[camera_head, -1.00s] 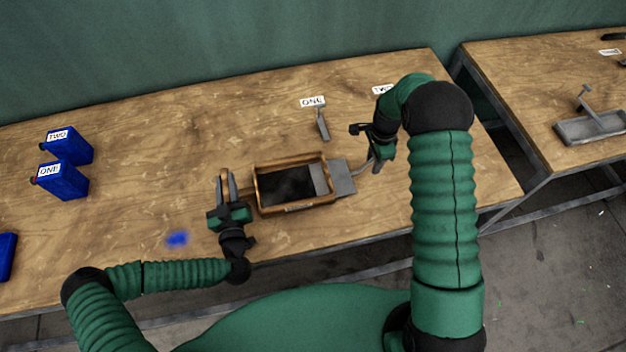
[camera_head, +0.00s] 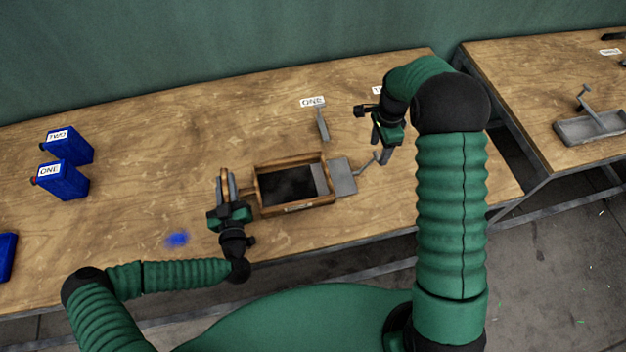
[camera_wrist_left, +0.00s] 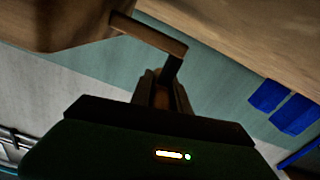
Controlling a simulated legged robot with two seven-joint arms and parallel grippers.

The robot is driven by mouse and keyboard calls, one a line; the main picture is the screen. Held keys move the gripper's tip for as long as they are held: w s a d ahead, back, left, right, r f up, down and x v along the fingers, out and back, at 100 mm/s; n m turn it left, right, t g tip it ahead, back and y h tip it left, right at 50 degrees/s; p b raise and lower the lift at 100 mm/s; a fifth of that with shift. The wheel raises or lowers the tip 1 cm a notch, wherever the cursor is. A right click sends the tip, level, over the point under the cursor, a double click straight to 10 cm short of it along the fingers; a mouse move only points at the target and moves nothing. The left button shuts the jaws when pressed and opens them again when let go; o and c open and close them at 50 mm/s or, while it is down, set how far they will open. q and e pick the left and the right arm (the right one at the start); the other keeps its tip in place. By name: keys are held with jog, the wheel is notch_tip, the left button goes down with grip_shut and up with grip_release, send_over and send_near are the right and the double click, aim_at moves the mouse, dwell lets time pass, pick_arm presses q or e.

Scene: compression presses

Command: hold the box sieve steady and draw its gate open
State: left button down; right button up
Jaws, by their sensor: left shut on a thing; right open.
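The box sieve (camera_head: 294,207) is a wooden-framed box with a dark inside, lying on the near middle of the table. Its grey metal gate (camera_head: 342,177) sticks out of the right side, with a thin bent handle (camera_head: 366,168) at its end. Part of the gate still covers the right of the dark opening. My left gripper (camera_head: 228,186) is shut on the sieve's wooden side handle (camera_head: 224,178); the handle also shows in the left wrist view (camera_wrist_left: 150,35). My right gripper (camera_head: 384,158) is open, just right of the gate's handle and apart from it.
Two blue containers (camera_head: 66,148) labelled ONE and TWO stand at the left. A small grey tool (camera_head: 322,124) lies by a ONE label (camera_head: 313,102) behind the sieve. A blue smear (camera_head: 177,239) marks the table. A second table with a grey tray (camera_head: 590,127) stands right.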

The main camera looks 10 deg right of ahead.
pick_arm(q)
jog(key=shift+s+d+f, duration=0.1)
jog(key=shift+f, duration=0.05)
pick_arm(e)
notch_tip(320, 180, up, 5)
jog(key=shift+r, duration=0.1)
pick_arm(q)
jog(key=c, duration=1.2)
grip_release()
jog(key=shift+o, duration=0.2)
